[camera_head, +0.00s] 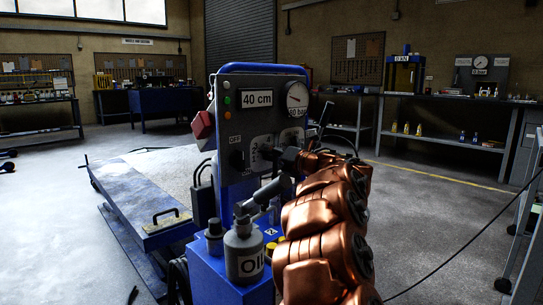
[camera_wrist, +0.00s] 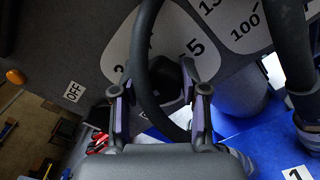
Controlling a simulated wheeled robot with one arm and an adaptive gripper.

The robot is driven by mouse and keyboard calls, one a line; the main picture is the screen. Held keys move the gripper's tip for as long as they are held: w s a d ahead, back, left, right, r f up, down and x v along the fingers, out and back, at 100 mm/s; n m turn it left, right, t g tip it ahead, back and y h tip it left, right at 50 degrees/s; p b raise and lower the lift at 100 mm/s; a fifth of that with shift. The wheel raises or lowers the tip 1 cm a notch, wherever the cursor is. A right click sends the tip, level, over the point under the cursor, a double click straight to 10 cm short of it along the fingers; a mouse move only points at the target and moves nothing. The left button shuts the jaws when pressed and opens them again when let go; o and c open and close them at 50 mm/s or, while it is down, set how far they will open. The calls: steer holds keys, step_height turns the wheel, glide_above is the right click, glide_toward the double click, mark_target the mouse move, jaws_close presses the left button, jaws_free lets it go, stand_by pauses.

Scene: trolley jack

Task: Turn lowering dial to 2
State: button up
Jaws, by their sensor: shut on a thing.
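The jack's control panel (camera_head: 262,118) stands upright, with a "40 cm" display (camera_head: 257,99) and a round pressure gauge (camera_head: 297,97). The lowering dial has a pale number plate (camera_head: 254,147) on the lower middle of the panel. In the wrist view its dark knob (camera_wrist: 166,78) sits between my two fingers, before the white number plate (camera_wrist: 196,45). My gripper (camera_head: 281,156) reaches the panel from the right and is shut on the knob. It also shows in the wrist view (camera_wrist: 160,98), and in the head view it hides most of the knob.
A dark hose (camera_wrist: 147,65) curves across the knob in the wrist view. A black switch (camera_head: 237,160) is left of the dial. An oil bottle (camera_head: 243,250) stands on the blue jack body below. The blue lift platform (camera_head: 140,205) extends left. Open floor lies at right.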

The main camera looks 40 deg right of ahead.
steer(key=o, duration=1.1)
steer(key=shift+o, duration=0.2)
steer(key=s, duration=1.2)
steer(key=shift+a, duration=0.1)
